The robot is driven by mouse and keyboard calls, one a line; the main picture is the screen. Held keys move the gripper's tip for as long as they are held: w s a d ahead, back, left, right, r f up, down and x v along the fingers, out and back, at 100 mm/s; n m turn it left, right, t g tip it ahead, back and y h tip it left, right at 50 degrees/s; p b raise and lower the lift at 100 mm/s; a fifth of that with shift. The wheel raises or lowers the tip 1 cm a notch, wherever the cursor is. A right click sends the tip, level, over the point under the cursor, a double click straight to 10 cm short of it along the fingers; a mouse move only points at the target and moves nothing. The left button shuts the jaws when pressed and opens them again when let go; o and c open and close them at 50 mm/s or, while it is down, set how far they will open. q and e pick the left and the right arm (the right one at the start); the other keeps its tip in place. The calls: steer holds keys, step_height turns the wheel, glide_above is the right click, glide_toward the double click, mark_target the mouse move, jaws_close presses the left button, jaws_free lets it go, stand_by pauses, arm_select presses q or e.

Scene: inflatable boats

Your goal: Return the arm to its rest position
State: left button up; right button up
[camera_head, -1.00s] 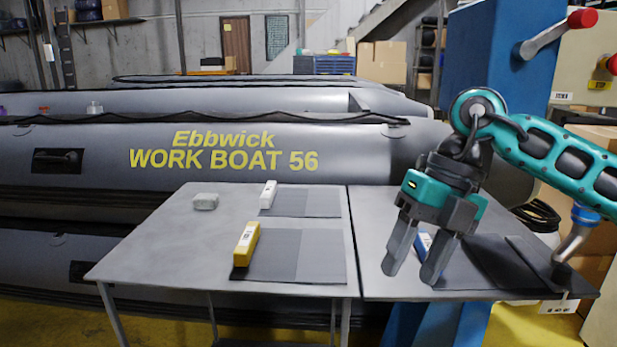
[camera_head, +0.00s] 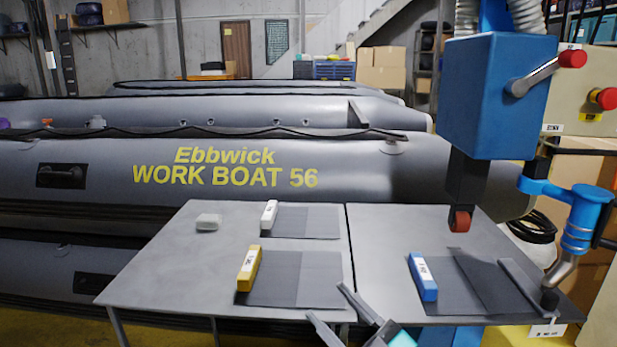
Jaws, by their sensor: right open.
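My right gripper (camera_head: 328,306) shows at the bottom edge of the head view, in front of the table's front edge. Its two grey fingers are apart with nothing between them, and the rest of the arm is cut off by the frame. My left gripper is not in view. The grey table (camera_head: 165,262) holds a yellow block (camera_head: 249,269), a white block (camera_head: 269,214) and a blue block (camera_head: 422,277), each at the left edge of dark sheets. A small pale lump (camera_head: 208,222) lies at the back left. The gripper touches none of them.
A blue machine head (camera_head: 497,95) with a red-brown roller (camera_head: 460,220) hangs over the right tabletop. A blue jointed arm (camera_head: 580,225) with a dark tip stands at the right. The grey inflatable boat (camera_head: 90,160) fills the space behind the table. The tabletop's left part is clear.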

arm_select(q)
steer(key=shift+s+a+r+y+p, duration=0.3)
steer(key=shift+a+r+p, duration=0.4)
steer(key=shift+p, duration=0.4)
arm_select(e)
steer(key=s+d+f+m+g+h, duration=0.1)
steer(key=s+d+f+m+h, duration=0.3)
steer(key=f, duration=0.4)
steer(key=s+d+f+m+g+h, duration=0.2)
steer(key=s+d+f+m+h, duration=0.2)
steer(key=f, duration=0.4)
steer(key=s+d+f+m+g+h, duration=0.2)
steer(key=s+d+f+m+h, duration=0.2)
steer(key=f, duration=0.5)
steer(key=s+d+h, duration=0.1)
steer(key=s+h, duration=0.1)
steer(key=s, duration=0.1)
steer(key=shift+d+m, duration=0.3)
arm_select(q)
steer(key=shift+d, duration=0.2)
arm_select(e)
steer(key=shift+w+r, duration=0.1)
